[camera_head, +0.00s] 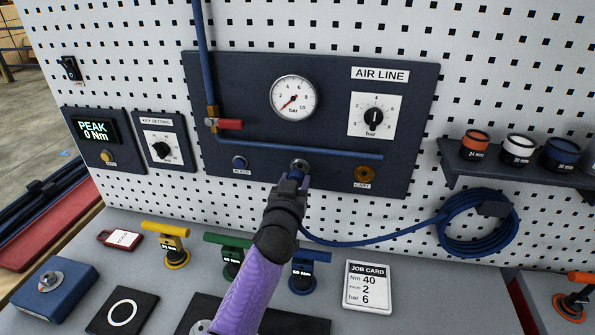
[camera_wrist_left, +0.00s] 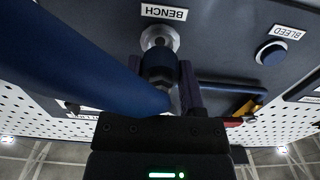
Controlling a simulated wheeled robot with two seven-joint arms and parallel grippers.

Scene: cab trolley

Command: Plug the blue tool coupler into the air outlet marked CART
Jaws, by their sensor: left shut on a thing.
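My left gripper (camera_head: 294,180) reaches the dark AIR LINE panel (camera_head: 260,90) from below. It is shut on the blue tool coupler (camera_wrist_left: 158,76), which is mostly hidden by the gripper in the head view. The outlet's rim (camera_head: 299,163) also shows in the head view. The brass outlet (camera_head: 364,173) marked CART (camera_head: 363,185) is to the right and empty. The blue hose (camera_head: 370,242) runs right from below the gripper. My right gripper is not in view.
A red-handled valve (camera_head: 229,124) has its handle sideways to the vertical pipe. The gauge (camera_head: 294,98) needle points near 0. A BLEED button (camera_head: 240,162) is left of the gripper. Coiled hose (camera_head: 477,224) hangs at right. T-handled tools and a job card (camera_head: 367,287) are below.

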